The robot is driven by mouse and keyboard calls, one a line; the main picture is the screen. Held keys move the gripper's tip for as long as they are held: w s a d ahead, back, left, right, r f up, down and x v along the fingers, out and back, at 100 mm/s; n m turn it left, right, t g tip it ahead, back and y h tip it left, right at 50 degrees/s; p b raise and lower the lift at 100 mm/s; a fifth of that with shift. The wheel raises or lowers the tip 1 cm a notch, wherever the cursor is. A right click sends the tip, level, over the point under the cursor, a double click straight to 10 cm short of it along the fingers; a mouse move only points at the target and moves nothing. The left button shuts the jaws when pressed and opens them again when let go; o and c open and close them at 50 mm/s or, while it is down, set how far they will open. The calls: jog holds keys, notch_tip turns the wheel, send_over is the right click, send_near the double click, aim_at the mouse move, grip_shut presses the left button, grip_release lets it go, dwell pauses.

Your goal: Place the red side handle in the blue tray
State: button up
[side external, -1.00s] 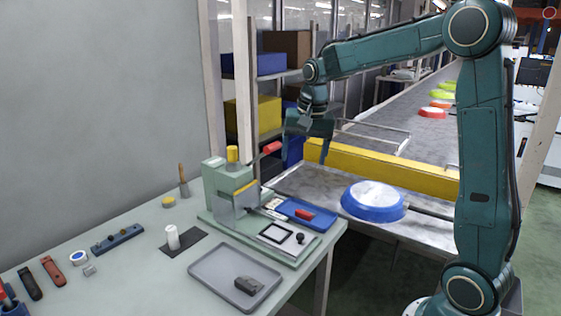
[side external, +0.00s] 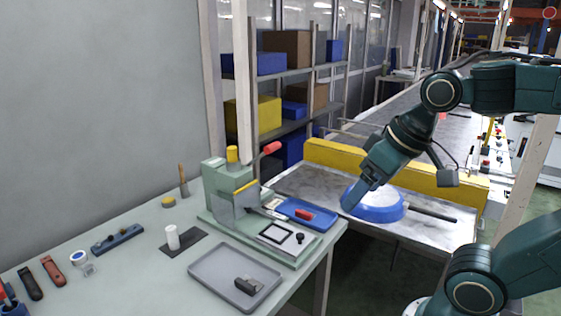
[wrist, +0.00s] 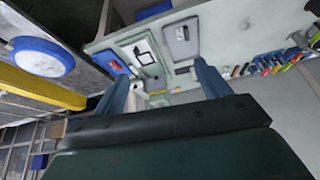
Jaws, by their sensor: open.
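My gripper (side external: 352,200) points down and to the left, at the left side of the blue pan in the side view, to the right of the tray. Its fingers are spread apart and empty in the wrist view (wrist: 160,80). I cannot tell whether it touches the pan.
The blue pan (side external: 376,214) with a white inside sits on the conveyor end by a yellow barrier (side external: 330,155). A green press (side external: 222,185) with a red-tipped lever stands left of the tray. A grey tray (side external: 215,270) holds a dark block. Tools lie at the bench's left.

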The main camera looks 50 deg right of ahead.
jog(key=shift+s+a+f+n, duration=0.2)
jog(key=shift+s+f+n, duration=0.1)
jog(key=shift+s, duration=0.3)
jog(key=shift+s+a+f+n, duration=0.15)
jog(key=shift+s+f+n, duration=0.15)
jog(key=shift+s, duration=0.3)
dwell(0.5)
